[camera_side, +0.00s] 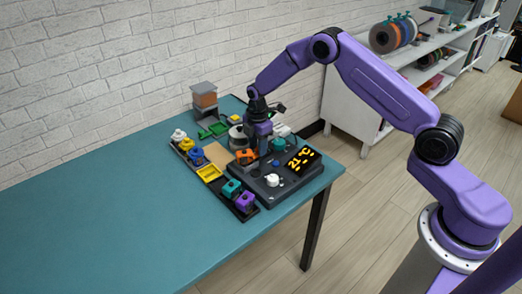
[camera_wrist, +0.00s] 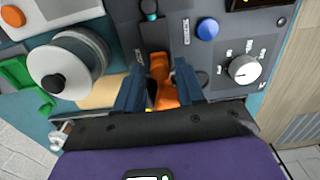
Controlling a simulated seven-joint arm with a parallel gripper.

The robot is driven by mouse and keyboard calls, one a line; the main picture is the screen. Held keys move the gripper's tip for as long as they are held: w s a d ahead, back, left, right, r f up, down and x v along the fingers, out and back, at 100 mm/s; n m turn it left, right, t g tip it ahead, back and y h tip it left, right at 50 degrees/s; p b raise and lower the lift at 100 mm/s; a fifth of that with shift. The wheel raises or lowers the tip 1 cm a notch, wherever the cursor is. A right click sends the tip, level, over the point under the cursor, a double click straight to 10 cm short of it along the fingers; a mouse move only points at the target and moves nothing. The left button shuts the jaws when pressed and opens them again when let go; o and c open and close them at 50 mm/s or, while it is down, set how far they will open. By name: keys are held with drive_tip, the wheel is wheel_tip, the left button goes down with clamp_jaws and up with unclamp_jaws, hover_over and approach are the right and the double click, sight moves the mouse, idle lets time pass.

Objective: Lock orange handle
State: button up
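The orange handle (camera_wrist: 160,72) sits on the dark control panel (camera_wrist: 220,75). In the wrist view it lies between the two fingers of my gripper (camera_wrist: 160,88), which stand apart, one on each side, with a visible gap on the left side. Whether the right finger touches the handle I cannot tell. In the side view the orange handle (camera_side: 245,157) shows at the left edge of the panel, just beside my gripper (camera_side: 262,150), which points down from above. The lower part of the handle is partly hidden by my gripper body in the wrist view.
On the panel are a white dial (camera_wrist: 244,69), a blue button (camera_wrist: 208,28), a teal part (camera_side: 279,145) and a lit display (camera_side: 302,158). A spool (camera_wrist: 68,65) stands close by on the left. A row of coloured parts (camera_side: 231,188) lies beside the panel. The front-left table is clear.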

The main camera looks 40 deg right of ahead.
drive_tip(key=shift+r, duration=2.45)
drive_tip(key=s+a+r+m, duration=0.1)
drive_tip(key=s+a+r, duration=0.5)
drive_tip(key=s, duration=0.4)
drive_tip(key=s+a+r+m, duration=0.2)
drive_tip(key=s+a+r, duration=0.1)
drive_tip(key=s+r, duration=0.5)
drive_tip(key=s+d+r+m, duration=0.1)
drive_tip(key=s+d, duration=0.2)
drive_tip(key=s, duration=0.9)
drive_tip(key=s+d+r+m, duration=0.1)
drive_tip(key=s+d, duration=0.3)
drive_tip(key=s, duration=0.8)
drive_tip(key=shift+s+r, duration=0.3)
